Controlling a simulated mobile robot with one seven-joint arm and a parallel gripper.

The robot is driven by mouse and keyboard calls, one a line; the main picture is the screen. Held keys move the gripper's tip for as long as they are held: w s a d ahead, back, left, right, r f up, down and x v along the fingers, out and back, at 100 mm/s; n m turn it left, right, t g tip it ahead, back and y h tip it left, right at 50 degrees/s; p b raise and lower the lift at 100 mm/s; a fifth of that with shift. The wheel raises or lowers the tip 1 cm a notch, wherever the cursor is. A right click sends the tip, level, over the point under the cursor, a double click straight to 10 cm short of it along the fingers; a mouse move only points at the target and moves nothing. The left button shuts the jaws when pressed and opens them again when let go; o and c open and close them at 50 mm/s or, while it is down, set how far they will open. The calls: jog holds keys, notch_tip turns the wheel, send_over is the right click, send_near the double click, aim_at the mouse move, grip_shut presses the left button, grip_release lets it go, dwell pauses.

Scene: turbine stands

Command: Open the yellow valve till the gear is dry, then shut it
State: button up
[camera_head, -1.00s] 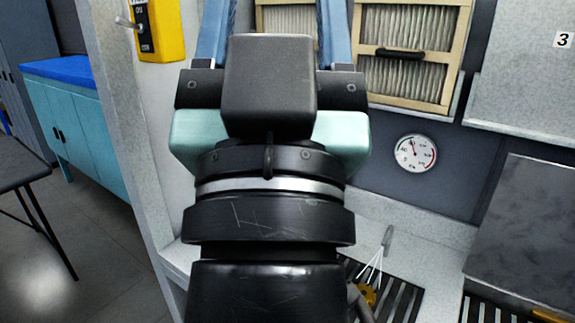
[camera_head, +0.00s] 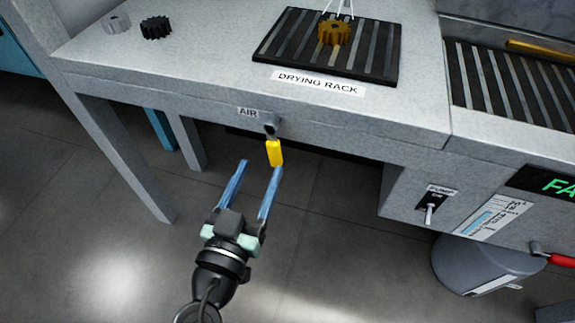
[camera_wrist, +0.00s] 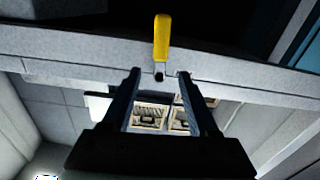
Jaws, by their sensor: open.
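The yellow valve handle (camera_head: 274,152) hangs straight down from a grey fitting under the AIR label on the bench's front edge. It also shows in the wrist view (camera_wrist: 162,40), beyond my fingertips. My gripper (camera_head: 261,165) is open and empty, its blue fingers just in front of and below the handle in the head view. I cannot tell whether a finger touches it. The golden gear (camera_head: 334,32) sits on the drying rack (camera_head: 270,45), with thin white lines above it. Whether the gear is wet is too small to tell.
At right are a PUMP switch (camera_head: 430,210), a red-handled lever (camera_head: 562,260) and a grey bin (camera_head: 475,262). The floor below the bench front is mostly clear.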

aim_at(280, 145)
notch_tip(280, 145, down, 4)
jog(key=s, duration=0.2)
jog(key=x, duration=1.3)
jog(key=shift+f, duration=0.2)
jog(key=shift+w, duration=0.1)
grip_shut()
dwell(0.6)
